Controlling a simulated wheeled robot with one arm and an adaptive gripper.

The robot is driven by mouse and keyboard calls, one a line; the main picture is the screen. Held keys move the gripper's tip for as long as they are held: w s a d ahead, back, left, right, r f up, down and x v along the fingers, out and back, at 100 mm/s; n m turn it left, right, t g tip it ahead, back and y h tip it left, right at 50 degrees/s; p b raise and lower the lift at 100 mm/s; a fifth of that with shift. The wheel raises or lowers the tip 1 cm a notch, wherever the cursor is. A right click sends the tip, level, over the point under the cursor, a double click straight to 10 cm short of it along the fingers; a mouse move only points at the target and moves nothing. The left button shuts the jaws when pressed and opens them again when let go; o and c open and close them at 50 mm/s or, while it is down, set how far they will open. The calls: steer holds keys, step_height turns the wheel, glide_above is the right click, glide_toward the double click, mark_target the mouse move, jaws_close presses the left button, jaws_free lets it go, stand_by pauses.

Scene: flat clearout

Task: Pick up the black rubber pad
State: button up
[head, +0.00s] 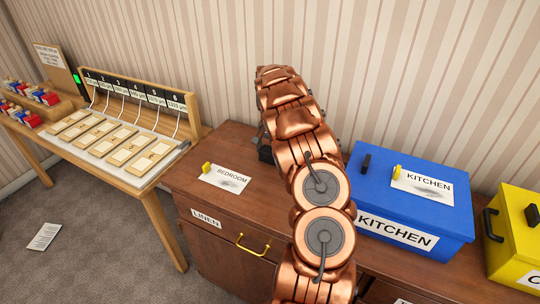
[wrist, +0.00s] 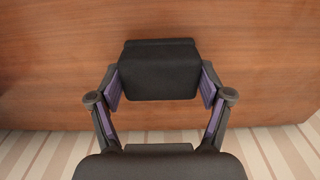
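A black block-like thing (wrist: 158,72), which looks like the black rubber pad, is between the fingers of my gripper (wrist: 160,82) in the wrist view. The purple finger pads lie close along its left and right sides. I cannot tell whether they touch it or a thin gap remains. Brown wood lies behind it. In the head view my copper-coloured arm reaches over the dresser and hides most of this spot; only a dark part (head: 265,153) shows left of the arm, and I cannot tell if it is pad or gripper.
A wooden stand with numbered labels (head: 125,140) is on the left.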

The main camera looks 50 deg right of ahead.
mark_target(271, 150)
steer(key=c, duration=0.5)
steer(key=shift+r+b, duration=1.1)
steer(key=shift+r, duration=0.6)
steer(key=shift+s+r, duration=0.1)
steer(key=shift+s, duration=0.1)
steer(key=s+a+b, duration=0.1)
steer(key=s, duration=0.4)
steer(key=s+a+r+b, duration=0.1)
steer(key=s+b, duration=0.1)
steer(key=s, duration=0.3)
steer(key=s+a+b, duration=0.1)
steer(key=s+a, duration=0.1)
steer(key=s, duration=0.3)
steer(key=shift+r+b, duration=0.2)
steer(key=shift+b, duration=0.15)
